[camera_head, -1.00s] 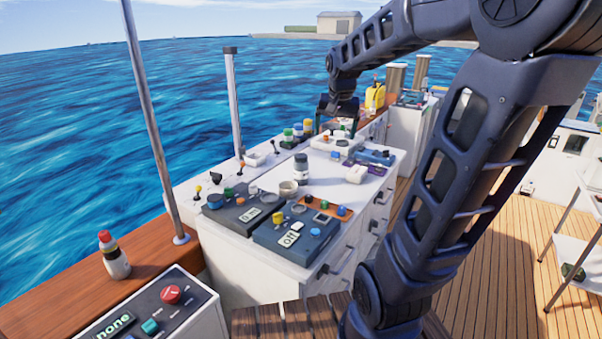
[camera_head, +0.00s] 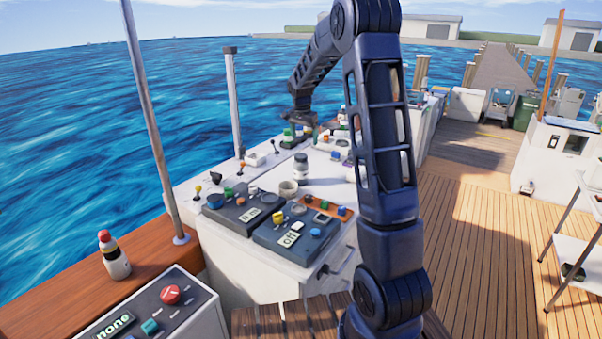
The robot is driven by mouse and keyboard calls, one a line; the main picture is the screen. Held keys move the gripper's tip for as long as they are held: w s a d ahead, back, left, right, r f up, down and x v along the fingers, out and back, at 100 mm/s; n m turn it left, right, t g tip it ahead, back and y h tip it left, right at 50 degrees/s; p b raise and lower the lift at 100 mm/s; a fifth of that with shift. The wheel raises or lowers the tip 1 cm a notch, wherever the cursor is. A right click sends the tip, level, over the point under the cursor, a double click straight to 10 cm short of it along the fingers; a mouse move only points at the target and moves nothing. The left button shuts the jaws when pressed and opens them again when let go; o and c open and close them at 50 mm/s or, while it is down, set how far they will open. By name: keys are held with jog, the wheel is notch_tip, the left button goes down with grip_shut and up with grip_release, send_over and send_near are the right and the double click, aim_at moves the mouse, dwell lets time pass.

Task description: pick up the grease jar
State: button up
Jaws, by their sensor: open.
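What looks like the grease jar (camera_head: 300,168), a small dark-lidded jar with a pale label, stands upright on the white console top (camera_head: 325,181). My gripper (camera_head: 302,133) hangs pointing down beyond the jar, over the far part of the console. It is apart from the jar and holds nothing that I can see. The gap between its fingers is too small to make out clearly.
Dark control panels (camera_head: 290,236) with knobs fill the console's near end. A metal post (camera_head: 234,100) rises at its left edge. A red-capped bottle (camera_head: 115,256) stands on the wooden rail.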

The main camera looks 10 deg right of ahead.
jog(key=m, duration=0.1)
send_over(301, 162)
jog(key=w, duration=0.1)
notch_tip(301, 162, down, 4)
jog(key=shift+w+a+f, duration=0.15)
jog(key=shift+f, duration=0.05)
jog(key=shift+w+d+f, duration=0.15)
jog(key=shift+w+f, duration=0.1)
jog(key=shift+f, duration=1.55)
jog(key=shift+w+d+f, duration=0.2)
jog(key=shift+f, duration=1.55)
jog(key=shift+w+d+f, duration=0.15)
jog(key=shift+w+f, duration=0.1)
jog(key=shift+f, duration=1.55)
jog(key=c, duration=1.3)
